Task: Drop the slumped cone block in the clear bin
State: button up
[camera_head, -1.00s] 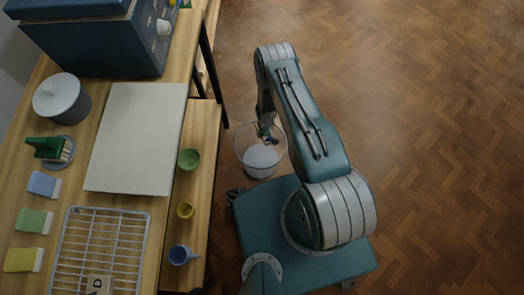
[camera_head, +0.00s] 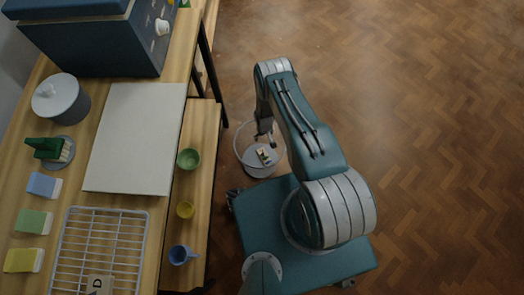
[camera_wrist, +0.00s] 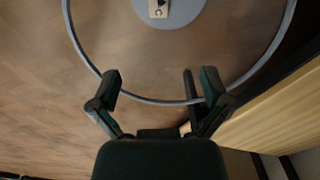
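The clear bin (camera_head: 240,160) stands on the floor beside my base, with a round grey bottom. A small pale cone block (camera_head: 264,155) lies inside it on that bottom. In the wrist view the block (camera_wrist: 158,10) is cut by the top edge and shows a face marked C; its cones are too small to judge there. The bin's rim (camera_wrist: 150,100) curves across the wrist view. My gripper (camera_head: 265,132) is over the bin. In the wrist view my gripper (camera_wrist: 160,82) has its fingers wide apart with nothing between them, clear of the block.
A wooden bench on the left holds a wire rack (camera_head: 100,213) with a lettered block (camera_head: 98,284), a white board (camera_head: 138,140), a lidded pot (camera_head: 62,100) and sponges. A lower shelf holds a green bowl (camera_head: 188,159), a yellow cup and a blue mug. Floor to the right is clear.

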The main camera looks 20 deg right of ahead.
jog(key=shift+a+r, duration=0.1)
notch_tip(320, 180, up, 12)
dwell(0.7)
dwell(0.3)
